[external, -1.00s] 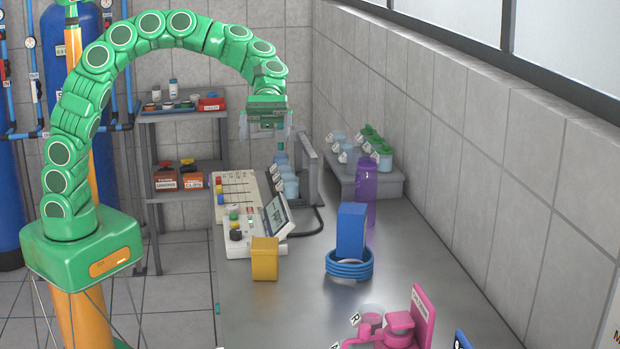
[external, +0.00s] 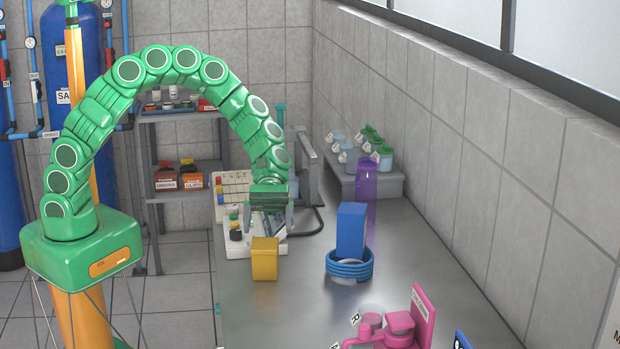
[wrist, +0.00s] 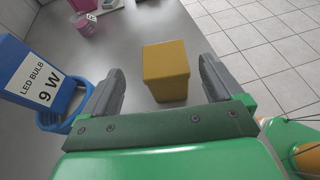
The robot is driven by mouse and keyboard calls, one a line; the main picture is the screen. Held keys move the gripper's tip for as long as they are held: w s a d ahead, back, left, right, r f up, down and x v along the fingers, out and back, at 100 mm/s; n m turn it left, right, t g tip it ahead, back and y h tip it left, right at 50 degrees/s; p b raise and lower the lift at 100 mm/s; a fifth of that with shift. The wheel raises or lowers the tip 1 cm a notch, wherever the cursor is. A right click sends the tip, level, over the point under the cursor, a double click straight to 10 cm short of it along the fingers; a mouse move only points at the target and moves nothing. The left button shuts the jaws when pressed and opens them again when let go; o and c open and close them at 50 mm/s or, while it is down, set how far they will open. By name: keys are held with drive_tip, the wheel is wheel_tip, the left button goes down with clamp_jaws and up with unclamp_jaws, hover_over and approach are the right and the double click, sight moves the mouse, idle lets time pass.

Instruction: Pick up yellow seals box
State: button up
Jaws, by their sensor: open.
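The yellow seals box (external: 265,260) stands upright on the grey bench near its left edge, in front of the white control panel. In the wrist view the box (wrist: 166,72) shows between and beyond my two open fingers; no label can be read. My gripper (external: 268,228) points down, behind and above the box in the external view. In the wrist view my gripper (wrist: 160,85) is open and empty, with the fingers apart from the box.
A blue LED bulb box (external: 351,230) stands in blue coiled rings (external: 349,265) to the right. A purple cylinder (external: 364,190) is behind it. Pink equipment (external: 400,325) stands at the front. The white control panel (external: 236,250) lies beneath my gripper. Bare bench (external: 300,310) lies between.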

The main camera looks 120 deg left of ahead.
sight(265, 241)
drive_tip(key=shift+x, duration=1.15)
drive_tip(key=shift+s+f+x, duration=0.1)
drive_tip(key=shift+f+x, duration=0.05)
drive_tip(key=shift+x, duration=0.75)
drive_tip(key=shift+s+f+x, duration=0.1)
drive_tip(key=shift+f+x, duration=0.1)
drive_tip(key=shift+x, duration=0.65)
drive_tip(key=shift+s+f+x, duration=0.1)
drive_tip(key=shift+f+x, duration=0.05)
drive_tip(key=shift+x, duration=0.75)
drive_tip(key=shift+c, duration=0.4)
drive_tip(key=c, duration=1.1)
drive_tip(key=shift+o, duration=0.2)
drive_tip(key=shift+r, duration=0.15)
